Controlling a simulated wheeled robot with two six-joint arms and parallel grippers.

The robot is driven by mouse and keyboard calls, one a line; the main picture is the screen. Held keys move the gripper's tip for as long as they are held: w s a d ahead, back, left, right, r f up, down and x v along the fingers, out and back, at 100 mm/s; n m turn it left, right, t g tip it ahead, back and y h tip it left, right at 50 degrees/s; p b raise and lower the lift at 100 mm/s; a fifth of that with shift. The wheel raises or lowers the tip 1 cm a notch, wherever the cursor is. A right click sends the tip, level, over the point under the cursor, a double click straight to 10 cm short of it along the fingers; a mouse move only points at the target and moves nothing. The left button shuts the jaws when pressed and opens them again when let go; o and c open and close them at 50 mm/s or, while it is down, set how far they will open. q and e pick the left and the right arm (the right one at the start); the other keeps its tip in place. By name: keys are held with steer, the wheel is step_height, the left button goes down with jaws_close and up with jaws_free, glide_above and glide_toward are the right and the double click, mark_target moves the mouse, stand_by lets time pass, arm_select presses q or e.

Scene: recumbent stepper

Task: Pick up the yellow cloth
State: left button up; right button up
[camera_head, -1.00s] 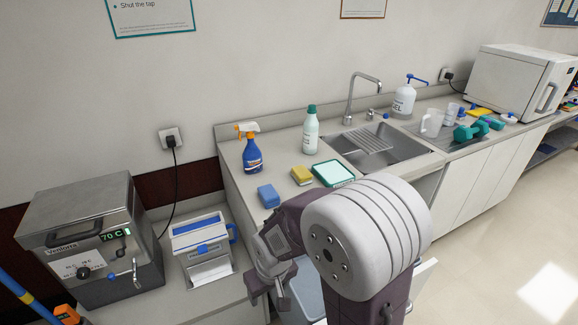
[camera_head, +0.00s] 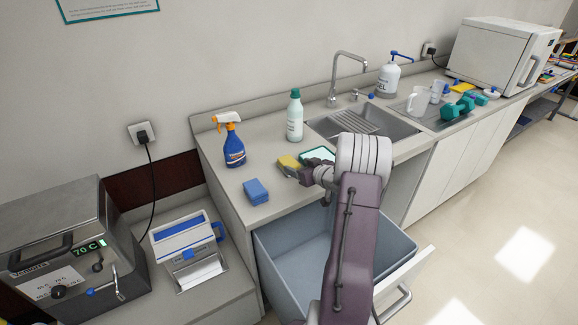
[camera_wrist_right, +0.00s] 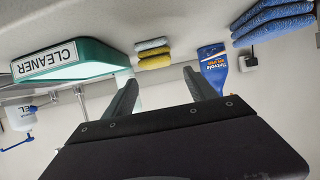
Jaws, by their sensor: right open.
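The folded yellow cloth (camera_head: 288,162) lies on the counter between the blue folded cloth (camera_head: 256,190) and the teal-edged CLEANER item (camera_head: 318,154). In the right wrist view the yellow cloth (camera_wrist_right: 153,61) shows as folded layers beyond the fingertips, roughly between them. My right gripper (camera_head: 296,175) is close to the near side of the yellow cloth in the head view, its fingers small and partly hard to make out. In the wrist view the right gripper (camera_wrist_right: 162,82) has its two fingers apart with nothing between them. My left gripper is not in view.
A blue spray bottle (camera_head: 234,143) and a white bottle with a green cap (camera_head: 295,118) stand behind the cloths. The sink (camera_head: 392,133) lies to the right. An open grey-blue drawer (camera_head: 275,246) sticks out below the counter, under my right arm.

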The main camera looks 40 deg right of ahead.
mark_target(289, 162)
steer(key=shift+s+d+f, duration=0.15)
steer(key=shift+s+d, duration=0.1)
steer(key=shift+d, duration=0.2)
steer(key=shift+w+a, duration=0.1)
steer(key=shift+w, duration=0.05)
steer(key=x, duration=0.3)
steer(key=shift+w, duration=0.25)
steer(key=shift+w+f, duration=0.2)
steer(key=shift+w, duration=0.1)
steer(key=x, duration=0.4)
steer(key=shift+w+a, duration=0.1)
steer(key=shift+w+f, duration=0.2)
steer(key=shift+w, duration=0.15)
steer(key=shift+s+r, duration=0.1)
steer(key=shift+s, duration=0.05)
steer(key=c, duration=1.3)
steer(key=shift+o, duration=0.2)
step_height(289, 162, up, 18)
steer(key=p, duration=0.5)
